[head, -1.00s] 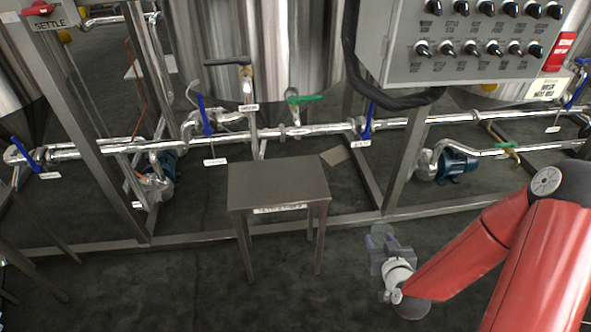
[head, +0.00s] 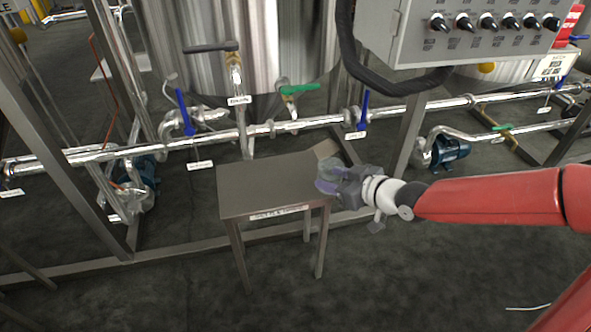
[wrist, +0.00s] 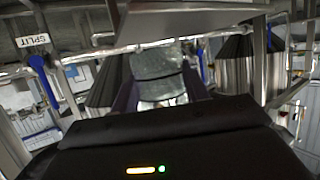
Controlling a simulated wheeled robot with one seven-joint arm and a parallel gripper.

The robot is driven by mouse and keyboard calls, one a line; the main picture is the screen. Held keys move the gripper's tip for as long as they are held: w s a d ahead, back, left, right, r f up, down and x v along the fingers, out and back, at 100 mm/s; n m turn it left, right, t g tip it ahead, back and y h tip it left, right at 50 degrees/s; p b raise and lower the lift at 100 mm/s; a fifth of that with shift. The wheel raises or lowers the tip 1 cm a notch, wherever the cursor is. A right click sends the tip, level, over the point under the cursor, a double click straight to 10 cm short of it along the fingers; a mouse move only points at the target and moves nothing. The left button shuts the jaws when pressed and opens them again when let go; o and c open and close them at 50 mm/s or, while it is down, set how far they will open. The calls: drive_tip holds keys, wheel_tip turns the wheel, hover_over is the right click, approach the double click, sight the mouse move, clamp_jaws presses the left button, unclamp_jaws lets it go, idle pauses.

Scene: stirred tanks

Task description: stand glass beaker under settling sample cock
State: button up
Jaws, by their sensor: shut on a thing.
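My gripper (head: 340,182) is shut on the clear glass beaker (head: 327,174), beside the right edge of the small metal stand (head: 262,184). The beaker looks roughly upright and overlaps the stand's right corner in the head view; whether it touches the stand cannot be told. In the wrist view the beaker (wrist: 158,76) is between the fingers. Behind the stand, a black-handled valve (head: 235,68) hangs from the tank with a small label, and a green-handled valve (head: 298,90) is to its right. The labels are too small to read, so which is the settling sample cock is unclear.
A steel pipe (head: 320,121) with blue-handled valves (head: 185,112) runs behind the stand. A control box (head: 480,35) with knobs and a hanging black cable is at upper right. A frame rail (head: 180,247) crosses the floor behind the stand's legs. Open floor is in front.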

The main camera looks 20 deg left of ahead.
drive_tip(key=b, duration=0.3)
hover_over(297, 175)
drive_tip(key=shift+w+f+b, duration=0.15)
drive_tip(key=shift+f+b, duration=0.3)
drive_tip(key=shift+f, duration=1.35)
drive_tip(key=shift+f, duration=0.1)
drive_tip(key=o, duration=1)
drive_tip(key=shift+d+r, duration=0.2)
drive_tip(key=shift+r, duration=0.05)
drive_tip(key=p+v, duration=0.2)
drive_tip(key=v, duration=0.3)
drive_tip(key=p+v, duration=0.2)
drive_tip(key=v, duration=0.4)
drive_tip(key=shift+s+d, duration=0.2)
drive_tip(key=shift+s, duration=0.15)
